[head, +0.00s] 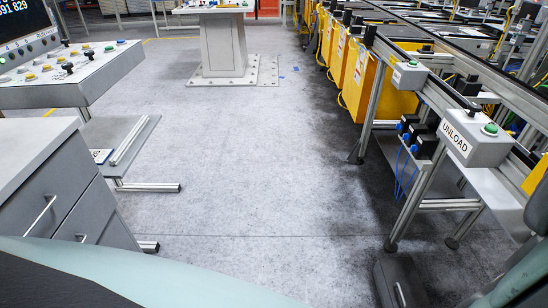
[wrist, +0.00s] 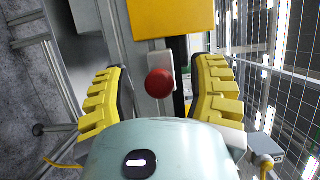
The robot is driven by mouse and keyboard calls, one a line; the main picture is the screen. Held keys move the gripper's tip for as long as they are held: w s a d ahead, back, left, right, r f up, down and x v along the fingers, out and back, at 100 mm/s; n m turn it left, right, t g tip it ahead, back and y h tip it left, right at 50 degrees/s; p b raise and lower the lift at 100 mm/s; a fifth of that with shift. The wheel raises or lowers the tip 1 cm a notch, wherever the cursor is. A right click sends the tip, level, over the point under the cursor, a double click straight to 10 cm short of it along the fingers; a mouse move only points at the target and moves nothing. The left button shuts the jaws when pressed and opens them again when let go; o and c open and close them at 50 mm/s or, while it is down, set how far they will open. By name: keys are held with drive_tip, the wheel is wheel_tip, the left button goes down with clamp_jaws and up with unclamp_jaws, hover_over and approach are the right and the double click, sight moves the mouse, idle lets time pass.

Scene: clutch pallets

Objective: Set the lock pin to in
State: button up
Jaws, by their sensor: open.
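A round red knob (wrist: 158,83), which may be the head of the lock pin, stands on a pale grey plate (wrist: 161,59) in the wrist view. It faces the camera, so I cannot tell whether the pin is in or out. My gripper (wrist: 157,75) is open, with one yellow-padded finger on each side of the knob. Gaps show between the knob and both fingers, and nothing is held. In the head view I cannot make out the knob or the gripper fingers.
A yellow panel (wrist: 172,17) lies just beyond the knob, and a mesh fence (wrist: 270,65) runs at the right. In the head view, a conveyor with an UNLOAD button box (head: 475,138) stands at the right. Grey drawers (head: 75,200) stand at the left, with clear floor between.

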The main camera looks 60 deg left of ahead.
drive_tip(key=shift+s, duration=0.15)
clamp_jaws()
idle(0.4)
